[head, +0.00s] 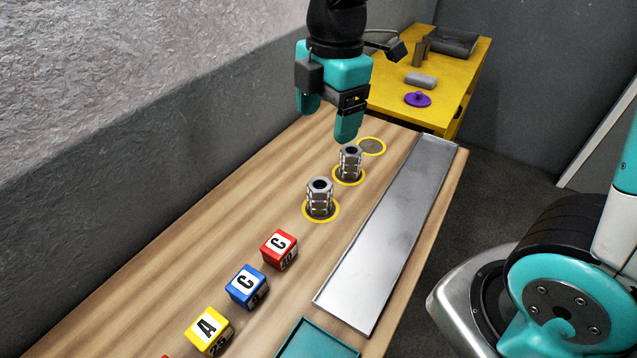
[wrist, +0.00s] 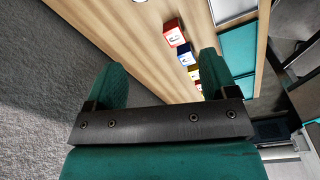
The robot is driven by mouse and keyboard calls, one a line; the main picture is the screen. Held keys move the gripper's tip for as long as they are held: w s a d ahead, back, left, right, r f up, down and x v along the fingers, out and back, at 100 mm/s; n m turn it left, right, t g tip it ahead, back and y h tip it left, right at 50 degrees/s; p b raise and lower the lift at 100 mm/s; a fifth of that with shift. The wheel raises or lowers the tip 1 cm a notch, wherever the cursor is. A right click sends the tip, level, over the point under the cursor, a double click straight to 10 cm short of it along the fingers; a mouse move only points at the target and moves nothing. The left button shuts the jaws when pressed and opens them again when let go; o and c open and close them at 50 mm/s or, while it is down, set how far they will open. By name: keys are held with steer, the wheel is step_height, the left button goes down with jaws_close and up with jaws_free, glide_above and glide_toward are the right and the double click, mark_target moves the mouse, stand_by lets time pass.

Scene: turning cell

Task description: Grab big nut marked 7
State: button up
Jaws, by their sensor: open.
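Two stacks of metal nuts stand upright on the wooden table in the head view. The nearer stack (head: 320,198) sits within a yellow ring, and the farther stack (head: 350,160) sits within another yellow ring behind it. No number 7 can be read on either. My gripper (head: 328,120) is open and empty, above the table just behind and left of the farther stack. In the wrist view its two fingers (wrist: 160,85) are spread wide with nothing between them, over the wall side and table edge.
An empty yellow ring (head: 371,146) lies behind the stacks. A metal tray (head: 392,235) runs along the right. Red (head: 280,249), blue (head: 246,286) and yellow (head: 209,331) lettered cubes and a teal tray (head: 318,340) are nearer. A yellow bench (head: 390,97) holding several items stands beyond.

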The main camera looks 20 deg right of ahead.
steer(key=w+d+n, duration=0.1)
steer(key=w+n, duration=0.2)
steer(key=n, duration=0.1)
steer(key=p, duration=0.2)
glide_above(320, 184)
steer(key=shift+h, duration=0.4)
steer(key=f, duration=1.3)
steer(key=shift+s+d, duration=0.15)
steer(key=shift+s, duration=0.15)
steer(key=shift+w+f+p, duration=0.15)
steer(key=shift+f+p, duration=0.25)
steer(key=shift+f, duration=0.95)
steer(key=shift+w+f+p, duration=0.1)
steer(key=shift+f+p, duration=0.25)
steer(key=shift+f, duration=0.95)
steer(key=c, duration=1.1)
steer(key=shift+r, duration=0.1)
